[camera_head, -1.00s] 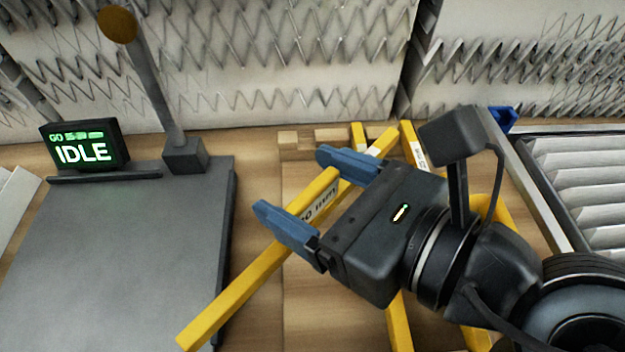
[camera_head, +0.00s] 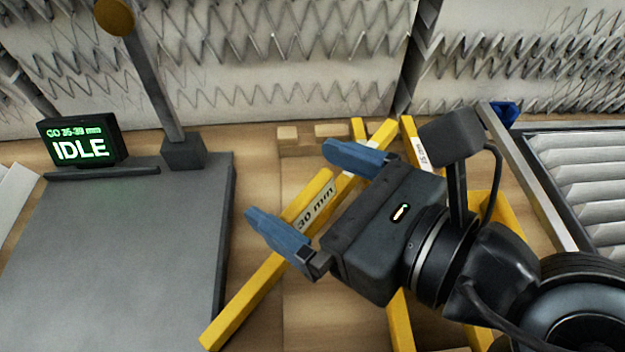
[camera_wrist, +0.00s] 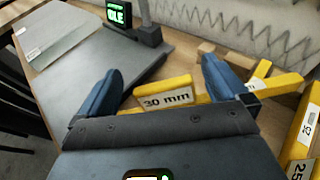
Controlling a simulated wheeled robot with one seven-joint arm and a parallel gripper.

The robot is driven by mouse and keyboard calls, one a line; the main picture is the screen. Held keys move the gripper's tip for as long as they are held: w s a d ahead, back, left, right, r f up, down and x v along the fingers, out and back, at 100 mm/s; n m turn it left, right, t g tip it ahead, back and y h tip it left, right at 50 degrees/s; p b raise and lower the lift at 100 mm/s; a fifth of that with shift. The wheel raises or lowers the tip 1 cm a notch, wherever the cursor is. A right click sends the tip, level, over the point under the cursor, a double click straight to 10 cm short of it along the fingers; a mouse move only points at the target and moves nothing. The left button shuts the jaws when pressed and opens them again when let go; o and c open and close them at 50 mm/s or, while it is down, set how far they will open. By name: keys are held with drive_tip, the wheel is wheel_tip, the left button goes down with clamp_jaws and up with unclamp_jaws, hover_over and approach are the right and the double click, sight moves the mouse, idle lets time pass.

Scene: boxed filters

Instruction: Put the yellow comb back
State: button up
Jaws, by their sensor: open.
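The yellow comb (camera_head: 245,301), a long bar labelled "30 mm", slants from the lower left up toward the rack of yellow bars at the back. It also shows in the wrist view (camera_wrist: 214,92), crossing between my fingers. My gripper (camera_head: 302,188) is open, its two blue fingers one on each side of the comb, with gaps visible between finger and bar. In the wrist view my gripper (camera_wrist: 160,88) also shows its spread fingers. My gripper body hides part of the comb's surroundings. I cannot tell whether the comb's far end rests on the other bars.
Another yellow bar with a white label (camera_head: 419,152) stands behind my wrist. A grey plate (camera_head: 120,250) with a post and an "IDLE" display (camera_head: 80,141) fills the left. Small wooden blocks (camera_head: 330,131) lie at the back. Pleated filters (camera_head: 580,170) stand at right.

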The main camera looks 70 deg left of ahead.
drive_tip(key=shift+r, duration=0.25)
drive_tip(key=shift+w+d+r, duration=0.15)
drive_tip(key=shift+d, duration=0.05)
drive_tip(key=b+v, duration=0.1)
drive_tip(key=v, duration=1)
drive_tip(key=shift+d, duration=0.25)
drive_tip(key=shift+w, duration=0.1)
